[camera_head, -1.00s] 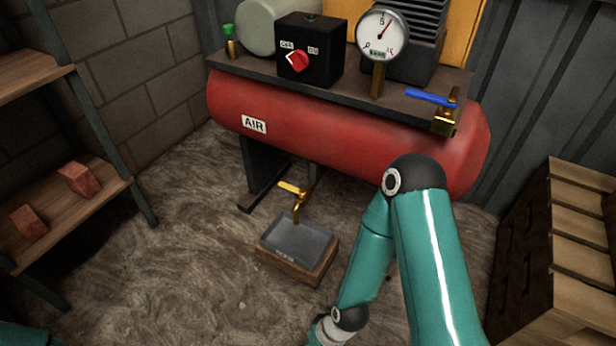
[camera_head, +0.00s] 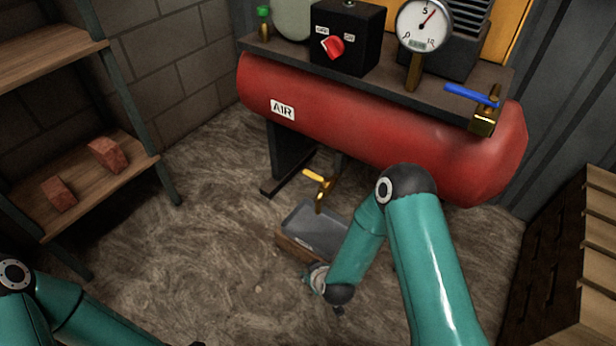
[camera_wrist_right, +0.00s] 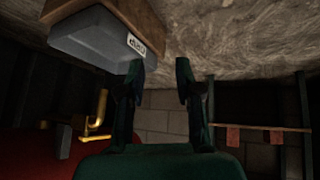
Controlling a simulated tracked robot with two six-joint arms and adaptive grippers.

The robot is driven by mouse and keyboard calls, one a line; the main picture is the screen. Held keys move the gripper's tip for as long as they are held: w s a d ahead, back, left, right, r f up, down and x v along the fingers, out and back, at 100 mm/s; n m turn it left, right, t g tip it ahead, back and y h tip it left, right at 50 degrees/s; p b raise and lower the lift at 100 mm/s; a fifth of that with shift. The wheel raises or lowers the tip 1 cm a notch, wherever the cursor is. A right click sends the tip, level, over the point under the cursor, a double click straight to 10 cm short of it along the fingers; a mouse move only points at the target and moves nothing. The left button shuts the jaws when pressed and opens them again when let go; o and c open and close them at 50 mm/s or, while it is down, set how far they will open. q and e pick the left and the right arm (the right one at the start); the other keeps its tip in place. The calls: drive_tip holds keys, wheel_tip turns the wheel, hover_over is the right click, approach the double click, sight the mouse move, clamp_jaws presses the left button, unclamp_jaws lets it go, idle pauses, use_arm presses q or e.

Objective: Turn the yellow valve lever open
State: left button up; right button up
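The yellow valve lever (camera_head: 314,175) sits on a brass drain valve (camera_head: 323,193) under the red air tank (camera_head: 380,124). It points left from the valve, above a grey tray. In the right wrist view, which looks upside down, the brass valve (camera_wrist_right: 99,115) is left of my fingers, apart from them. My right gripper (camera_wrist_right: 158,82) is open, with nothing between its fingers. In the head view only a dark part of it shows below the wrist, low in front of the tray. My left arm shows at the bottom left; its gripper is out of view.
The grey tray (camera_head: 312,222) rests on a wooden block (camera_head: 293,250) below the valve. A blue lever (camera_head: 470,95) and gauge (camera_head: 423,25) are on top of the tank. Floor at centre left is clear.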

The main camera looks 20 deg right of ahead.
drive_tip(key=w+r+n+t+h, duration=0.2)
drive_tip(key=w+n+t+h, duration=0.15)
drive_tip(key=w, duration=0.55)
drive_tip(key=n+t+h, duration=0.5)
drive_tip(key=h, duration=0.1)
approach(312, 174)
drive_tip(key=shift+f+b+x, duration=0.15)
drive_tip(key=shift+b+x, duration=1.65)
drive_tip(key=shift+x, duration=0.65)
drive_tip(key=shift+f+b+x, duration=0.15)
drive_tip(key=shift+b+x, duration=1.6)
drive_tip(key=shift+x, duration=0.7)
drive_tip(key=shift+c, duration=0.3)
clamp_jaws()
